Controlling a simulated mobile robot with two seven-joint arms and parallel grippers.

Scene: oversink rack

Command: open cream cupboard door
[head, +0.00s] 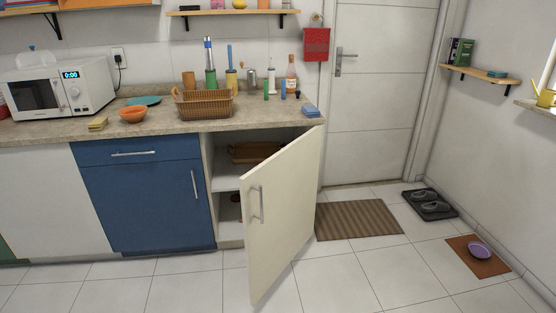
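The cream cupboard door (285,215) stands open in the head view, swung out from the right end of the counter on its right-hand side. Its metal bar handle (261,204) is on the outer face, near the free left edge. Behind the door, part of the cupboard inside shows, with a shelf (226,176) and a brown wooden tray or basket (254,152) on top. The door hides the right part of the inside. Neither of my grippers is in view.
A blue cupboard (150,205) with a closed door and drawer adjoins on the left. The counter (160,126) above holds a microwave (62,86), a wicker basket (204,104) and bottles. A striped mat (358,220) lies right of the door. The tiled floor in front is clear.

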